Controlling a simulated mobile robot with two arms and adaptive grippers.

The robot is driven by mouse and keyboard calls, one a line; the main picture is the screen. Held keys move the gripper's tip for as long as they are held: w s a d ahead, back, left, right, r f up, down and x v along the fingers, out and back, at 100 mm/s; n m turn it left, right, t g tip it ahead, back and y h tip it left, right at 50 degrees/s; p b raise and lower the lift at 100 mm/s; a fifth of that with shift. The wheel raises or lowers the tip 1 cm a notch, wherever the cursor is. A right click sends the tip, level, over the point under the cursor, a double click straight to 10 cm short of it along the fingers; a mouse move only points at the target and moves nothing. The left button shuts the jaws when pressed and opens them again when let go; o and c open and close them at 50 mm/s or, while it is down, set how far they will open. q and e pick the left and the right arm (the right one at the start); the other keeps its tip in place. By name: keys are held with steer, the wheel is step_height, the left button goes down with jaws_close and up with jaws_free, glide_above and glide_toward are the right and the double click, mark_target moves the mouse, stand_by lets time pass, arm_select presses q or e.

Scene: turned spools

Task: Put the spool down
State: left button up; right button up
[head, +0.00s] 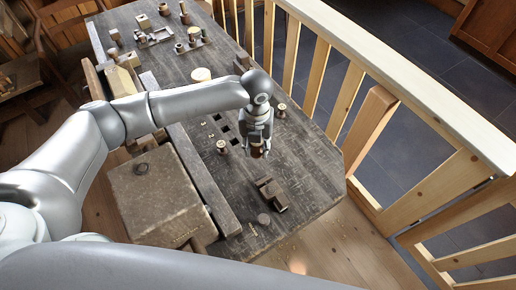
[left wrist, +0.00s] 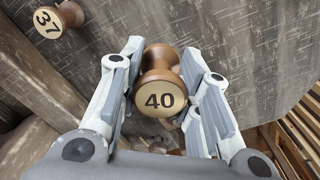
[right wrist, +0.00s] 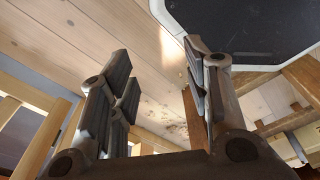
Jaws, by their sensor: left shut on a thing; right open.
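My left gripper (head: 257,146) is above the dark workbench in the head view, pointing down. It is shut on a copper-brown spool (head: 257,153), which is mostly hidden by the fingers there. In the left wrist view the held spool (left wrist: 162,88) sits between the two fingers, its pale end marked 40 facing the camera. From these views I cannot tell whether its far end touches the bench. My right gripper (right wrist: 160,70) is open and empty, over the wooden floor in the right wrist view.
A spool (head: 221,147) stands left of the left gripper; a spool marked 37 (left wrist: 62,16) shows in the left wrist view. Another spool (head: 281,110) stands behind. A wooden block piece (head: 271,193) lies in front. A railing (head: 345,100) runs along the right.

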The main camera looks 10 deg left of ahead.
mark_target(258, 152)
arm_select(q)
steer(key=shift+w+d+f, duration=0.15)
steer(key=shift+w+f, duration=0.15)
steer(key=shift+f, duration=0.2)
step_height(258, 152, down, 2)
steer(key=shift+f+p, duration=0.1)
steer(key=shift+p, duration=0.65)
steer(key=shift+f, duration=0.4)
arm_select(e)
steer(key=shift+s+d+r, duration=0.6)
steer(key=shift+s+r, duration=0.1)
arm_select(q)
steer(key=shift+f, duration=0.15)
steer(key=o, duration=0.9)
steer(key=shift+c, duration=0.2)
arm_select(e)
steer(key=shift+w, duration=0.15)
steer(key=shift+a, duration=0.2)
